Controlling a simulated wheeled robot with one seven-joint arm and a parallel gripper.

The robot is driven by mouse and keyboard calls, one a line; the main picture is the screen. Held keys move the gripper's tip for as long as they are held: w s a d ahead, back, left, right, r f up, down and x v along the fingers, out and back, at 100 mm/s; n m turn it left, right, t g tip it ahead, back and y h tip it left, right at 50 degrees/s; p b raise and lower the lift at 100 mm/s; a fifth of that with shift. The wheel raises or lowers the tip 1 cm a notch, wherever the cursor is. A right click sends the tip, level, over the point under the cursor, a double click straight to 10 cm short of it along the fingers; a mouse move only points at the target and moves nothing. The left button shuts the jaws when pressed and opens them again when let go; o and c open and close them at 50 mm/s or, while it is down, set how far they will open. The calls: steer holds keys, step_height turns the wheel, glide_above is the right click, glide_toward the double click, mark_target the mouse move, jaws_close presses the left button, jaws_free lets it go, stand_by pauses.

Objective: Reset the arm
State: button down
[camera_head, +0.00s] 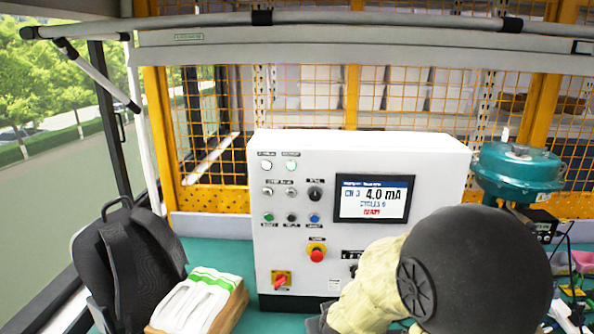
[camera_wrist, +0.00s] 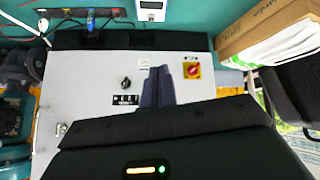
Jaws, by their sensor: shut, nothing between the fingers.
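My gripper (camera_wrist: 165,72) shows in the wrist view as two dark fingers side by side, shut and empty. The fingers appear in front of the white control box, between its black knob (camera_wrist: 126,83) and the red and yellow switch (camera_wrist: 193,71); I cannot tell how far apart they are from the panel. In the head view, my arm covers the lower right of the control box (camera_head: 290,152), and my gripper is hidden there.
A black backpack (camera_head: 125,255) and a box with white packs (camera_head: 200,301) stand at the left. A teal valve actuator (camera_head: 518,170) stands at the right of the control box. An orange mesh rack (camera_head: 352,100) is behind. Some green bench top (camera_head: 215,257) is bare at the left.

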steer(key=s+d+m+g, duration=0.2)
steer(key=s+d+g, duration=0.3)
steer(key=s, duration=0.9)
steer(key=d, duration=0.3)
steer(key=shift+d+f+m, duration=0.15)
steer(key=shift+f+m, duration=0.05)
steer(key=shift+m, duration=0.2)
steer(key=shift+s, duration=0.25)
